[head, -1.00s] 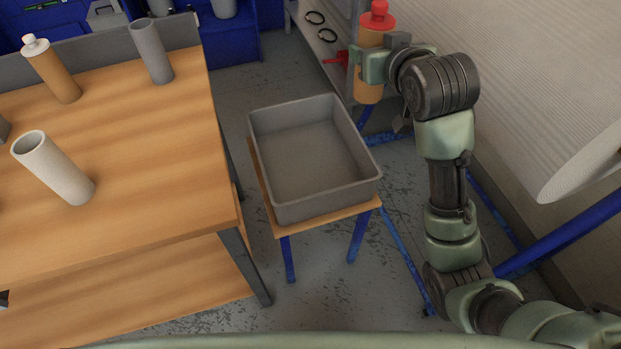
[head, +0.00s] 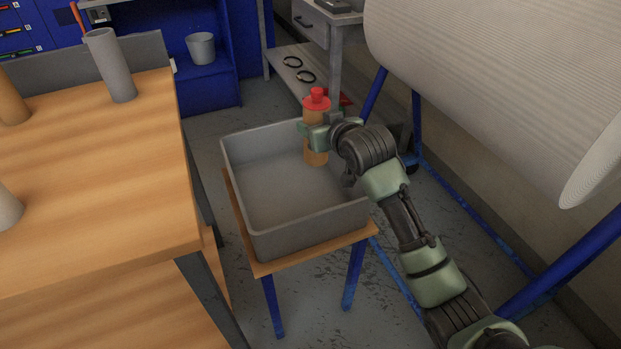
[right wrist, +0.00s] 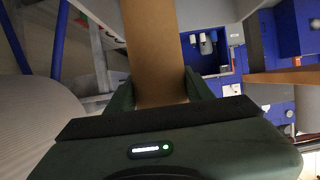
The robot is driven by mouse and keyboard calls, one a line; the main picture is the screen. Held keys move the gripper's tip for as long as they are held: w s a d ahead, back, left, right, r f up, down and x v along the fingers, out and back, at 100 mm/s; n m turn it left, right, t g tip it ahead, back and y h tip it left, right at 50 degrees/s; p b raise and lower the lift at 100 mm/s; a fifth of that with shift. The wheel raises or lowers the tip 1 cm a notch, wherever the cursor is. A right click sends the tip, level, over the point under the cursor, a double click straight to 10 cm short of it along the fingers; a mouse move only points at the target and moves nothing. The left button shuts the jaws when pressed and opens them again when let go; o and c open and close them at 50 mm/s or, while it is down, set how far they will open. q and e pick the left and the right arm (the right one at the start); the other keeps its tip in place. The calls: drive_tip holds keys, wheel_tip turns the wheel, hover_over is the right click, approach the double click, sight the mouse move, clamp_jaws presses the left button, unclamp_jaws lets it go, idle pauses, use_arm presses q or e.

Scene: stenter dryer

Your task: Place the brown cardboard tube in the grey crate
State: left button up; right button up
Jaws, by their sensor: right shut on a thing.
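The brown cardboard tube (head: 316,157), with a red cap on top, is upright in my right gripper (head: 313,137), which is shut on it. In the right wrist view the tube (right wrist: 152,45) runs up between the two fingers of the gripper (right wrist: 160,92). The grey crate (head: 262,243) stands on a small wooden-topped stool. The tube is over the crate's far right corner; I cannot tell how high its lower end is above the floor of the crate. My left gripper is not in view.
A wooden table (head: 110,190) on the left holds a grey tube (head: 111,68), another brown tube (head: 12,100) and a pale tube (head: 7,208). A large white roll (head: 490,80) on a blue frame stands at right. The crate's visible interior looks empty.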

wheel_tip(320, 180, down, 10)
drive_tip(key=shift+r+b, duration=0.15)
drive_tip(key=shift+b, duration=0.75)
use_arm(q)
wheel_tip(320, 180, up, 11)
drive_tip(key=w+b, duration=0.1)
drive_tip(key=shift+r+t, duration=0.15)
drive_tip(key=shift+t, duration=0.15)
use_arm(e)
drive_tip(key=shift+f, duration=2.1)
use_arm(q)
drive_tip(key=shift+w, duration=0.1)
use_arm(e)
drive_tip(key=shift+f, duration=0.1)
drive_tip(key=o, duration=1.4)
drive_tip(key=shift+f, duration=0.1)
drive_tip(key=shift+o, duration=0.2)
use_arm(q)
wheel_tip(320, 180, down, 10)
drive_tip(key=p, duration=0.3)
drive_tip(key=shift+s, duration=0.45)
use_arm(e)
approach(321, 160)
drive_tip(key=f, duration=0.4)
drive_tip(key=shift+w+a+f, duration=0.2)
drive_tip(key=shift+w, duration=0.2)
